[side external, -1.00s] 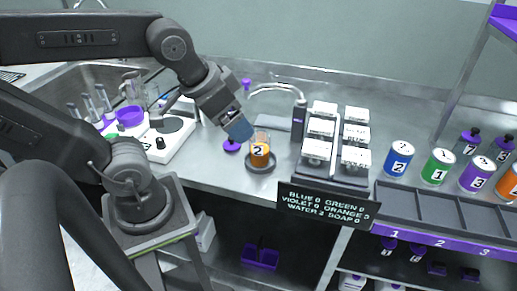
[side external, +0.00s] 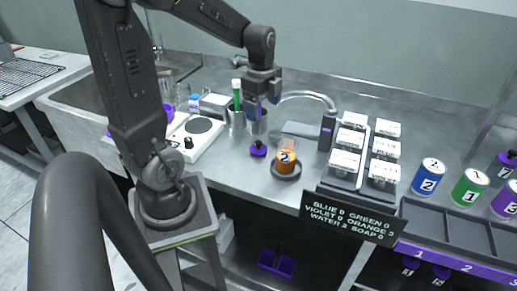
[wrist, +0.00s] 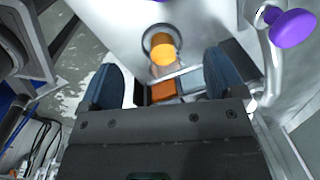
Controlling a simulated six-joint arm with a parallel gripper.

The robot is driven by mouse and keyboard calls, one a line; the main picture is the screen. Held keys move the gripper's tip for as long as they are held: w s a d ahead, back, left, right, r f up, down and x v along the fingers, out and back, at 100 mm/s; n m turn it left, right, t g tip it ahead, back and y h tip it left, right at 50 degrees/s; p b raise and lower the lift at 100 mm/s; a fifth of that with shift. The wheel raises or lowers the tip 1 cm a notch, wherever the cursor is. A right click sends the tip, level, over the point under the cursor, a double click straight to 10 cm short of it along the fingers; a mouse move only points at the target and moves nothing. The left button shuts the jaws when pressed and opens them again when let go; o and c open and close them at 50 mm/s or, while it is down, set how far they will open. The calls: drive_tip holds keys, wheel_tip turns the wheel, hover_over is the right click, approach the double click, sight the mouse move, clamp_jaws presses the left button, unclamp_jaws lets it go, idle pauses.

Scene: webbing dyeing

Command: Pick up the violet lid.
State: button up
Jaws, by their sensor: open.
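The violet lid (side external: 258,149), a small disc with a knob on top, lies on the steel counter just left of the orange-filled beaker marked 2 (side external: 286,160). My gripper (side external: 262,112) is open and points down above the counter, behind and above the lid and apart from it. In the wrist view my gripper (wrist: 162,85) has its two blue-grey fingers spread, with the orange-filled beaker (wrist: 162,52) showing beyond them. A violet rounded piece (wrist: 292,27) shows at the top right there; I cannot tell whether it is the lid.
The beaker stands on a dark round plate (side external: 287,173). A metal cup (side external: 237,120) holding a green-tipped item is left of my gripper. A curved tap (side external: 310,95) and a rack of white-topped boxes (side external: 350,178) stand to the right. A white hotplate (side external: 188,142) is to the left.

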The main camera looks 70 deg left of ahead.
sight(257, 143)
drive_tip(key=a+f, duration=0.1)
drive_tip(key=f, duration=0.2)
drive_tip(key=a+f+m, duration=0.1)
drive_tip(key=f, duration=0.3)
drive_tip(key=a+f+m, duration=0.1)
drive_tip(key=f, duration=0.3)
drive_tip(key=shift+s+a+g, duration=0.15)
drive_tip(key=shift+a+g, duration=0.15)
drive_tip(key=shift+a, duration=0.1)
drive_tip(key=shift+a+f, duration=0.1)
drive_tip(key=shift+f, duration=2.55)
drive_tip(key=c, duration=1)
drive_tip(key=shift+r, duration=0.15)
